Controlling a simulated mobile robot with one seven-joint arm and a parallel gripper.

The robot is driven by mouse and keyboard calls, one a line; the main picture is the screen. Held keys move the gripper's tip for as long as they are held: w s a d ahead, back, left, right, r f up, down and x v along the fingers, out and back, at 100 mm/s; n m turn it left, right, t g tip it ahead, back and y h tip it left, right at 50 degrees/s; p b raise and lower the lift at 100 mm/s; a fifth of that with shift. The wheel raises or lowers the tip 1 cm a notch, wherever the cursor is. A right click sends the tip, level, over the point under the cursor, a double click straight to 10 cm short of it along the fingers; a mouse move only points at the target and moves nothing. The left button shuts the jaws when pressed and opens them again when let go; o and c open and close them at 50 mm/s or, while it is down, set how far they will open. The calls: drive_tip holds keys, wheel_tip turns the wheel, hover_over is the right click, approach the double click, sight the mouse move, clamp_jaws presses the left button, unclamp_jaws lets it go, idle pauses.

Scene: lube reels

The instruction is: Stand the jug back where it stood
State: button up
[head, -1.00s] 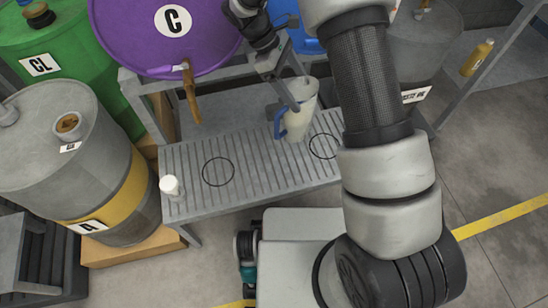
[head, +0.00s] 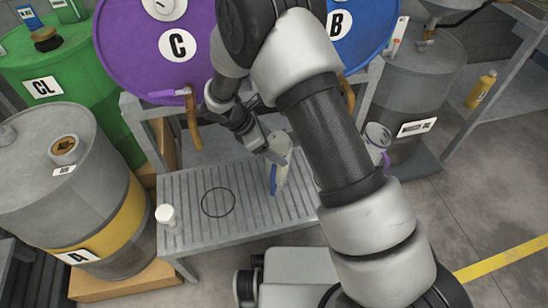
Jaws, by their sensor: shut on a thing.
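My gripper (head: 270,152) is shut on the upper part of a cream jug (head: 284,158) with a blue handle. The jug is over the grated bench (head: 190,190), right of a black ring (head: 218,202) marked on it. I cannot tell whether its base touches the grating. The ring is empty. My forearm covers the right part of the bench. A second pale jug (head: 378,134) with a purple handle shows just right of my forearm, partly hidden.
Purple drum C (head: 140,60) and blue drum B (head: 365,30) lie above the bench, with taps hanging over it. A small white container (head: 167,215) stands at the bench's left end. Grey drum A (head: 60,190) is at left, a yellow bottle (head: 481,90) at far right.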

drive_tip(key=shift+f+b, duration=0.5)
drive_tip(key=shift+f, duration=1.3)
drive_tip(key=o, duration=2)
drive_tip(key=shift+f, duration=0.1)
drive_tip(key=shift+o, duration=0.2)
